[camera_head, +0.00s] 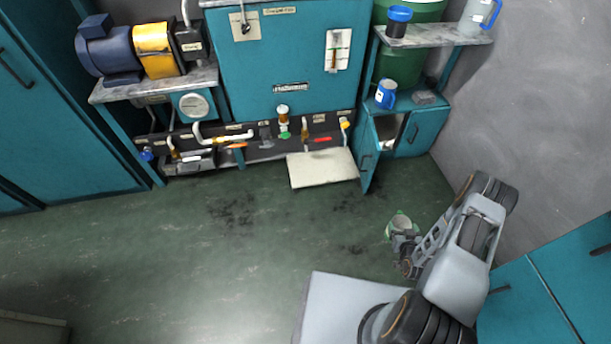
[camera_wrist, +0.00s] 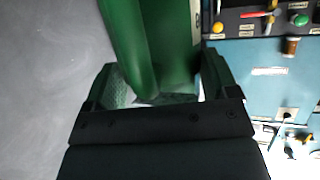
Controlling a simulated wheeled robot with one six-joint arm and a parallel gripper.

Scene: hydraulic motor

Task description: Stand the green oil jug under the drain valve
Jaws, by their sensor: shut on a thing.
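My gripper (camera_head: 403,240) is shut on the green oil jug (camera_head: 398,221), which it holds out in front of my arm over the floor at the right. In the wrist view the green jug (camera_wrist: 160,40) fills the space between the two fingers of my gripper (camera_wrist: 162,88); its lower part is hidden. I cannot tell which one is the drain valve. The jug is well apart from all of them, to the right and nearer me.
A pale flat plate (camera_head: 322,168) juts out low in front of the unit. An open cabinet door (camera_head: 370,163) stands right of it. A blue mug (camera_head: 386,94) is on the right shelf. The green floor (camera_head: 200,240) between is clear, with dark stains.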

